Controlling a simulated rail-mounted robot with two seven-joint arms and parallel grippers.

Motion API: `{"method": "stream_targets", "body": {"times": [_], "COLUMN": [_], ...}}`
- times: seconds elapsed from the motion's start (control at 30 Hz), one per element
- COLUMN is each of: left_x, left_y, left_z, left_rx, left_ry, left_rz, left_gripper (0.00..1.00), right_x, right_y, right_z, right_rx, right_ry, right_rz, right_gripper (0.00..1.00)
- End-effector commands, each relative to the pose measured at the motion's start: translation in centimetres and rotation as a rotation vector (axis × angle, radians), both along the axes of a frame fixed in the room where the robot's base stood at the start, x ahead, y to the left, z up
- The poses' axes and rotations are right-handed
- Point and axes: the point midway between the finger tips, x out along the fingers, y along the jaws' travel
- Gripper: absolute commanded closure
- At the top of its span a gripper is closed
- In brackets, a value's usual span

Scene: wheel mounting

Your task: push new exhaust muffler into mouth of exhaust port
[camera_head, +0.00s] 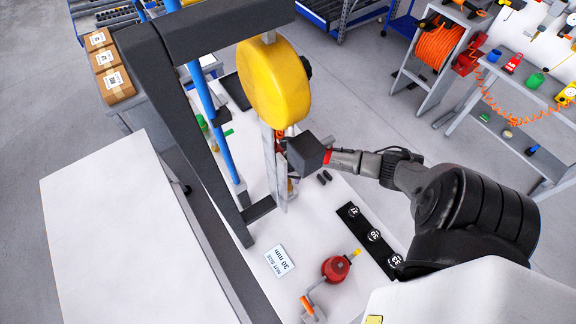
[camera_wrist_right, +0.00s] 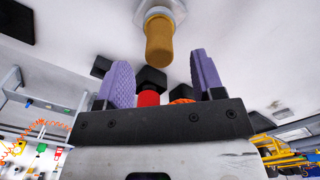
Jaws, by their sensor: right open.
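My right gripper (camera_head: 303,155) reaches in from the right beside the upright post below the yellow round housing (camera_head: 273,82). In the head view its fingers are largely hidden. In the right wrist view the gripper (camera_wrist_right: 160,62) is open, with its two purple pads apart. A bronze-coloured cylinder, which looks like the exhaust muffler (camera_wrist_right: 159,42), points toward the gap between the pads. Its far end meets a pale hex collar (camera_wrist_right: 160,10). I see clear space between the pads and the cylinder, and cannot tell how deep it sits. My left gripper is not in view.
A dark frame (camera_head: 205,175) with a blue column (camera_head: 209,110) stands left of the post. The white table holds a red can (camera_head: 335,268), a black strip with round labels (camera_head: 349,216) and a "30 mm" card (camera_head: 280,260). A white top (camera_head: 125,235) lies left.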

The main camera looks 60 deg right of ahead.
Motion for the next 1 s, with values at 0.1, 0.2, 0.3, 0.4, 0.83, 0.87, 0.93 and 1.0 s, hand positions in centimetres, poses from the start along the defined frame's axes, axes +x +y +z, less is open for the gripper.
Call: {"method": "stream_targets", "body": {"times": [0.1, 0.2, 0.3, 0.4, 0.83, 0.87, 0.93, 1.0], "left_x": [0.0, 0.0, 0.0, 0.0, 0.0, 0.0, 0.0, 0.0], "left_y": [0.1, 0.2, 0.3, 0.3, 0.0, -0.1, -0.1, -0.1], "left_z": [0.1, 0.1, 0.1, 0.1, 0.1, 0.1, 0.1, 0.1], "left_rx": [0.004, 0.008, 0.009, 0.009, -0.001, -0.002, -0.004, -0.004], "left_ry": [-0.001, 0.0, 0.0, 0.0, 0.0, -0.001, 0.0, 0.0], "left_rz": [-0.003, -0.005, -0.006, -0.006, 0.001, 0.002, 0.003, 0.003], "left_gripper": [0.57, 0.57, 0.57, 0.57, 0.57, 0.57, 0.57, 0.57], "right_x": [0.0, 0.0, 0.0, 0.0, 0.0, 0.0, 0.0, 0.0], "right_y": [0.0, -0.1, 0.0, -0.1, 0.0, 0.0, 0.0, 0.0], "right_z": [2.6, 4.4, 6.0, 7.2, 9.1, 9.0, 9.0, 9.0], "right_rx": [-0.002, -0.001, -0.002, -0.002, -0.001, -0.001, -0.001, -0.001], "right_ry": [-0.004, -0.003, -0.002, -0.001, 0.0, 0.0, 0.0, 0.0], "right_rz": [0.003, 0.001, 0.002, 0.001, 0.0, 0.0, 0.0, 0.0], "right_gripper": [0.38, 0.38, 0.38, 0.38, 0.38, 0.38, 0.38, 0.38]}}
